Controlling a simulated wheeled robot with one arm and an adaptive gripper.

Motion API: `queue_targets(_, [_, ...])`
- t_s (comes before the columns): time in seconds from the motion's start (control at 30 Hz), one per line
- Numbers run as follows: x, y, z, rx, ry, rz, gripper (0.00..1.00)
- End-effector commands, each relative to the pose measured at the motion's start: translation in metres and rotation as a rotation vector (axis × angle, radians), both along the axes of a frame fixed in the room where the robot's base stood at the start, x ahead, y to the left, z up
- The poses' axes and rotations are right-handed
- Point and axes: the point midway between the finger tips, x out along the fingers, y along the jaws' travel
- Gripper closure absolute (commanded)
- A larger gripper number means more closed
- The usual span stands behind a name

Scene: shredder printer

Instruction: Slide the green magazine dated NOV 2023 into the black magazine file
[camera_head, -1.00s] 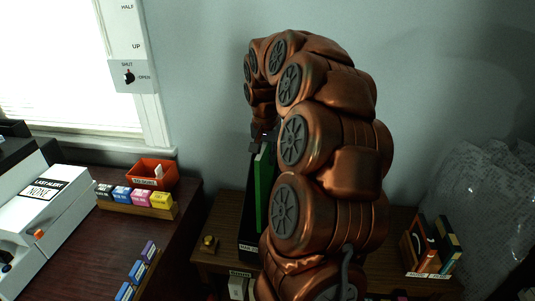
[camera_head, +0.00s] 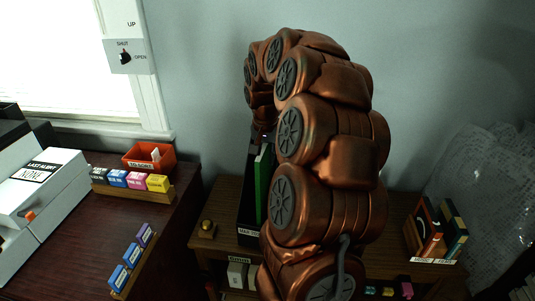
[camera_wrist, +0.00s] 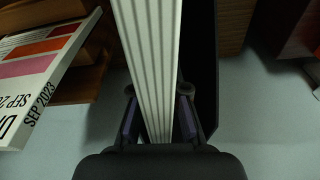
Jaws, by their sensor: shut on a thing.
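The green magazine (camera_head: 263,182) stands upright, partly hidden by my arm in the head view. It is at the black magazine file (camera_head: 246,205), overlapping its right part; its date is not readable. In the wrist view, my gripper (camera_wrist: 158,120) is shut on the magazine, whose pale ribbed edge (camera_wrist: 150,50) runs between the fingers. A black wall of the file (camera_wrist: 203,70) stands close along the right of the magazine. How deep the magazine sits in the file is hidden. My gripper (camera_head: 263,136) is small and dark above the file in the head view.
A magazine marked SEP 2023 (camera_wrist: 40,75) lies at left in the wrist view. A brass bell-like object (camera_head: 207,228) is left of the file. A wooden holder with books (camera_head: 436,235) stands at right. A dark desk with an orange tray (camera_head: 148,163) is at left.

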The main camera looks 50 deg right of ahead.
Motion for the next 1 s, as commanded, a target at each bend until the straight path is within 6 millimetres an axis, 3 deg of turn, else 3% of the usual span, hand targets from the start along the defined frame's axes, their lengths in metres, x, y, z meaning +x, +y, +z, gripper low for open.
queue_targets(0.53, [-0.001, 0.001, -0.041, 0.003, 0.004, 0.000, 1.00])
queue_targets(1.0, [0.000, 0.000, -0.051, 0.001, 0.000, 0.000, 1.00])
